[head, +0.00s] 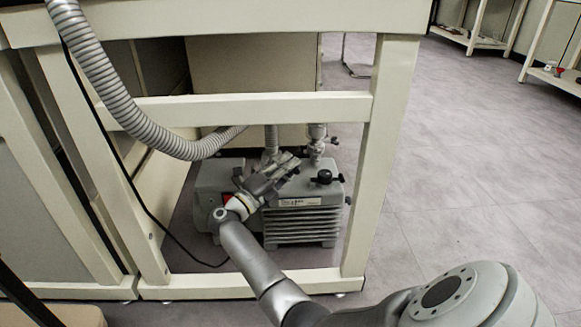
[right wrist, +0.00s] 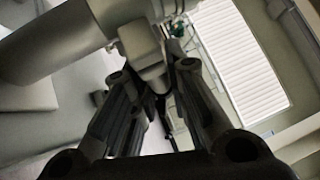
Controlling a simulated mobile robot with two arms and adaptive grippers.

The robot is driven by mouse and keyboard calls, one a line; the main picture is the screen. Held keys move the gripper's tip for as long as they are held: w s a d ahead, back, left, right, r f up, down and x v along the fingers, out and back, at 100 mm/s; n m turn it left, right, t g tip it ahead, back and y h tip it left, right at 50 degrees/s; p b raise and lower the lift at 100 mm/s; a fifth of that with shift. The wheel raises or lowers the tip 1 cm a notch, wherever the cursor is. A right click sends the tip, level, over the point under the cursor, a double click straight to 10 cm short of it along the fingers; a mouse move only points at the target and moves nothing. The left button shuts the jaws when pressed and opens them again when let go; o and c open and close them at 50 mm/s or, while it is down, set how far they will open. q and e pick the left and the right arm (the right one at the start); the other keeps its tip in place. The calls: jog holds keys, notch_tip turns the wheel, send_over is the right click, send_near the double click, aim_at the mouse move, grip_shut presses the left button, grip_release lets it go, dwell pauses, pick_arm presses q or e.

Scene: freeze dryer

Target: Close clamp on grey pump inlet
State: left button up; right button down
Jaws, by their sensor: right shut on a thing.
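The grey pump (head: 305,212) sits on the floor inside the bench frame. In the right wrist view, a pale grey piece of the clamp (right wrist: 147,52) shows at the fingertips of my right gripper (right wrist: 155,88), beside a thick grey pipe (right wrist: 50,45). My fingers hide most of the clamp in the head view. My left gripper is out of view.
A metal fitting with a black knob (head: 317,145) stands to the right on the pump. A cream crossbar (head: 240,108) and post (head: 385,150) frame the opening. A large corrugated hose (head: 115,95) hangs at left. The floor at right is clear.

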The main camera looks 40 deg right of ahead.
jog(key=shift+a+f, duration=0.1)
jog(key=shift+a, duration=0.05)
jog(key=c, duration=1.4)
grip_release()
jog(key=shift+c, duration=0.2)
jog(key=shift+a, duration=0.15)
jog(key=v, duration=0.7)
jog(key=shift+a, duration=0.15)
